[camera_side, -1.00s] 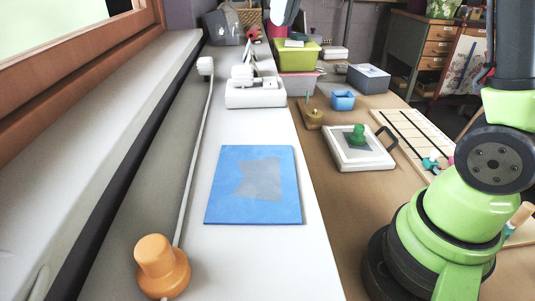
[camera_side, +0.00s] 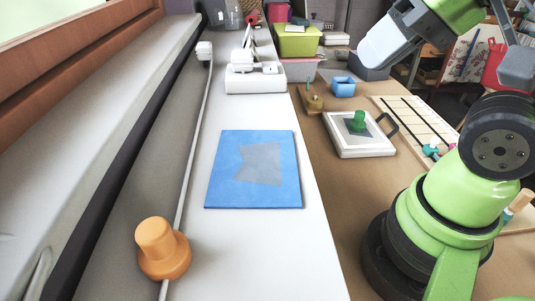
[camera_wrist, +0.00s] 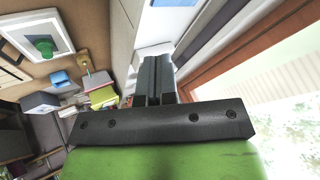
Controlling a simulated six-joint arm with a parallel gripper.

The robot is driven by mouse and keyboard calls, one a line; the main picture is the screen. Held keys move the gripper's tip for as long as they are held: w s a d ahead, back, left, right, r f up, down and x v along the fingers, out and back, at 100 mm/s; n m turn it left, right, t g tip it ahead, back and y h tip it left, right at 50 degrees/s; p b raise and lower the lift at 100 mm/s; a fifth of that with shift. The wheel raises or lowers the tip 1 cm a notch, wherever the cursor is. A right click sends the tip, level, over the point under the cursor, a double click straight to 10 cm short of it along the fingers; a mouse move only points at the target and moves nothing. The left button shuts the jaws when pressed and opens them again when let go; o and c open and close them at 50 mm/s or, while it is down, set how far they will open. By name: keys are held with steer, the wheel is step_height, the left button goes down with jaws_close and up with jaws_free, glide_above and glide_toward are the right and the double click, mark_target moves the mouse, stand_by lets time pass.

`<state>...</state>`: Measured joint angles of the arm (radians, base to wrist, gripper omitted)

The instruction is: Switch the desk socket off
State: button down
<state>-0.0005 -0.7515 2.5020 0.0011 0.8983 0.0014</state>
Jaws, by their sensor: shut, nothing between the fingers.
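The desk socket, a white block (camera_side: 256,82) with plugs and adapters on top, sits on the pale ledge beyond the blue mat (camera_side: 225,185). The state of its switch is too small to read. In the side view the pale end of my arm (camera_side: 392,38) hangs at upper right, above the brown desk and well to the right of the socket. In the wrist view my gripper (camera_wrist: 157,62) shows dark fingers close together, with nothing between them. White surface shows behind the fingertips there; I cannot tell whether it is the socket.
An orange knobbed object (camera_side: 162,250) stands at the ledge's near left, beside a pale cable. A white framed tray (camera_side: 345,147) with a green knob, a blue cup (camera_side: 342,87) and a lined board (camera_side: 410,115) lie on the desk. A green bin (camera_side: 298,42) stands behind.

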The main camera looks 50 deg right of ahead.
steer(key=w+d+r+n+g+h, duration=0.25)
steer(key=w+d+r+n, duration=0.2)
steer(key=w, duration=0.45)
steer(key=w+d+r+n+g+h, duration=0.1)
steer(key=w+d+r+n+g, duration=0.25)
steer(key=w+n, duration=0.4)
steer(key=n, duration=0.1)
glide_above(270, 63)
steer(key=s+a, duration=0.1)
steer(key=s, duration=0.1)
steer(key=shift+w+a+f+y, duration=0.1)
steer(key=shift+f+y, duration=0.05)
steer(key=shift+f, duration=0.4)
steer(key=shift+w+a+f+y, duration=0.1)
steer(key=shift+f, duration=0.45)
steer(key=f, duration=0.9)
steer(key=w+d+f, duration=0.1)
steer(key=f, duration=0.3)
steer(key=shift+w+f, duration=0.1)
steer(key=shift+f, duration=0.3)
